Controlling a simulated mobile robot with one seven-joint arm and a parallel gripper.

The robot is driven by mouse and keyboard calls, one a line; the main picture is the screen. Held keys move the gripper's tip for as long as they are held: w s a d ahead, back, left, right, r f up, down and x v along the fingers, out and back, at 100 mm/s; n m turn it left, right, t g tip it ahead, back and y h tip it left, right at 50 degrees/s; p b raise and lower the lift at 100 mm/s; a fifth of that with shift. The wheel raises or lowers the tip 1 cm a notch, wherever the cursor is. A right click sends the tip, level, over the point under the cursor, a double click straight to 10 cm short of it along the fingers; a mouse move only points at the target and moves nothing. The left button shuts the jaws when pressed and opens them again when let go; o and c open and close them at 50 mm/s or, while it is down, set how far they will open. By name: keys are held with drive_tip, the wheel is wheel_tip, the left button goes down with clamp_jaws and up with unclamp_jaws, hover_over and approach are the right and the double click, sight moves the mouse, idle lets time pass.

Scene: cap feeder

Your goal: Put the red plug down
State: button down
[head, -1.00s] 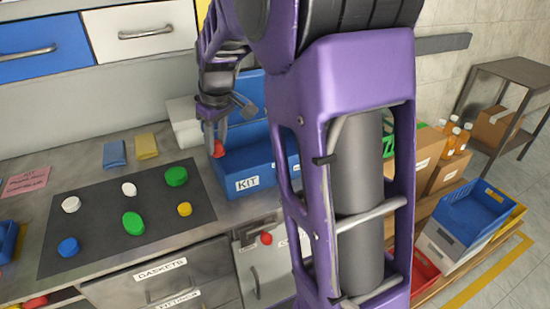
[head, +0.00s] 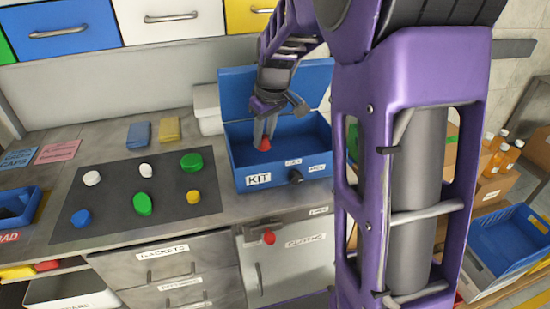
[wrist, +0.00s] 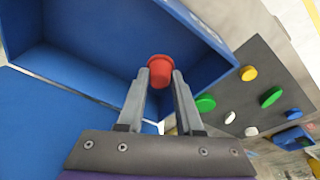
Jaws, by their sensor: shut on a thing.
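The red plug (head: 265,144) is held between the fingertips of my gripper (head: 265,134). In the wrist view the plug (wrist: 160,67) sits between the two grey fingers of my gripper (wrist: 160,84), which are shut on it. In the head view the plug shows over the open blue KIT box (head: 227,160), inside its outline. I cannot tell whether the plug touches the box floor.
A dark mat (head: 108,213) left of the box holds several white, green, blue and yellow caps. Blue and yellow cloths (head: 139,135) lie behind it. The box lid (head: 236,95) stands open at the back. A red knob (head: 269,237) is on the cabinet front below.

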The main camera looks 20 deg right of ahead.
drive_tip(key=x, duration=0.2)
drive_tip(key=s+x, duration=0.1)
drive_tip(key=x, duration=0.1)
drive_tip(key=b+x, duration=0.1)
drive_tip(key=x, duration=0.2)
drive_tip(key=shift+s+d+f, duration=0.25)
drive_tip(key=shift+d, duration=0.05)
drive_tip(key=shift+f, duration=0.2)
drive_tip(key=c, duration=0.6)
unclamp_jaws()
drive_tip(key=shift+o, duration=0.2)
drive_tip(key=shift+r, duration=0.1)
drive_tip(key=shift+r, duration=0.3)
drive_tip(key=p+v, duration=0.2)
drive_tip(key=v, duration=0.9)
drive_tip(key=shift+s+r, duration=0.15)
drive_tip(key=shift+r, duration=0.15)
